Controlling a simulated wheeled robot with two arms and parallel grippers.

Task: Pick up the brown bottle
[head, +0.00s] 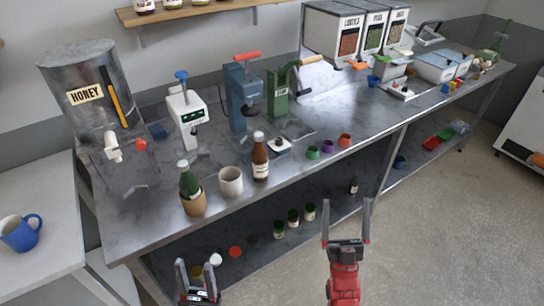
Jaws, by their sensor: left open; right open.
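The brown bottle (260,158) stands upright near the front edge of the metal bench, with a pale label and a light cap. A white cup (231,181) is just left of it. My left gripper (196,269) is open and empty, low in front of the bench at the bottom of the head view. My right gripper (346,213) is open and empty, in front of the bench, below and to the right of the bottle. Both grippers are apart from the bottle.
A green bottle in a brown holder (193,192) stands left of the cup. Small colored cups (328,146) sit to the bottle's right. Behind are a honey tank (90,95) and blue and green presses (240,95). A lower shelf (262,250) holds jars. Floor (440,220) is clear at right.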

